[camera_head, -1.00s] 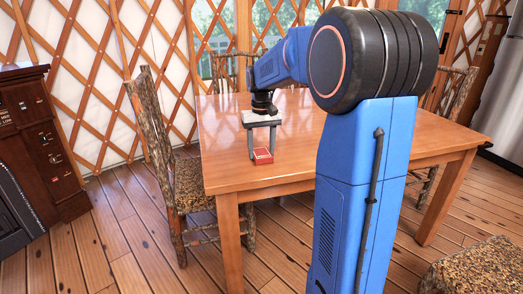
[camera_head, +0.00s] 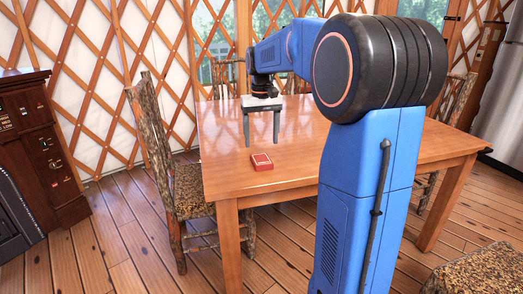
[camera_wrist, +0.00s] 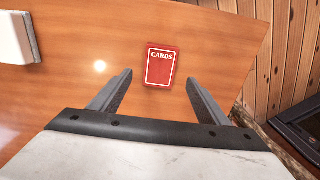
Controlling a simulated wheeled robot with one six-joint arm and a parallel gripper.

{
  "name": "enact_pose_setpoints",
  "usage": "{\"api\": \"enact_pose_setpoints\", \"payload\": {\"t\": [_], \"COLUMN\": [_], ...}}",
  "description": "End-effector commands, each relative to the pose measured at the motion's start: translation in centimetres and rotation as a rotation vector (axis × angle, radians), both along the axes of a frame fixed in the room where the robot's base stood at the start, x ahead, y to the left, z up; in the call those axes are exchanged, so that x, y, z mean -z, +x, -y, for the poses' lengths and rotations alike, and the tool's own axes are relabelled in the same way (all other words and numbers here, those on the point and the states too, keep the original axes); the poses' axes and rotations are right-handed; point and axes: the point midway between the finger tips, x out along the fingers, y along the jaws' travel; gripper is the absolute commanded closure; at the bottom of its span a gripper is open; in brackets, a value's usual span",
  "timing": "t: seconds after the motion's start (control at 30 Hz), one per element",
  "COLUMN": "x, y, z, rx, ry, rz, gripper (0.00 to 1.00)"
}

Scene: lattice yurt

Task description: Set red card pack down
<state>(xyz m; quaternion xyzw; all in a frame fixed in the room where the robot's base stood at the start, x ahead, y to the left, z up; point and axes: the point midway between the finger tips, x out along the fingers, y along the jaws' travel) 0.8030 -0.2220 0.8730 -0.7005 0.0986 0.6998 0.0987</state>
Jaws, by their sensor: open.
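The red card pack (camera_head: 261,162) lies flat on the wooden table (camera_head: 225,178), near its front left part. In the wrist view the card pack (camera_wrist: 161,66) shows its face with the word "CARDS" on the bare tabletop. My gripper (camera_head: 262,143) is open and empty, raised above the table and behind the pack. In the wrist view my gripper's fingers (camera_wrist: 159,92) are spread wide, with the pack beyond the fingertips and apart from them.
A white object (camera_wrist: 14,38) stands on the table at the upper left of the wrist view. A log chair (camera_head: 158,155) stands at the table's left side. A dark wooden cabinet (camera_head: 38,140) is at the far left. The tabletop around the pack is clear.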

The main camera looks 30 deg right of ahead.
Motion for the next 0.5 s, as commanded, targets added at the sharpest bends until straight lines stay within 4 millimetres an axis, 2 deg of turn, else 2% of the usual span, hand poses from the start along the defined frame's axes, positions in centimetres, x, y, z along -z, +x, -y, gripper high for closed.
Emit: {"api": "enact_pose_setpoints", "payload": {"t": [0.2, 0.5], "x": [-3.3, -4.7], "y": [0.0, 0.0], "z": [0.0, 0.0], "rx": [0.0, 0.0], "ry": [0.0, 0.0], "rz": [0.001, -0.001], "gripper": [0.3, 0.3]}}
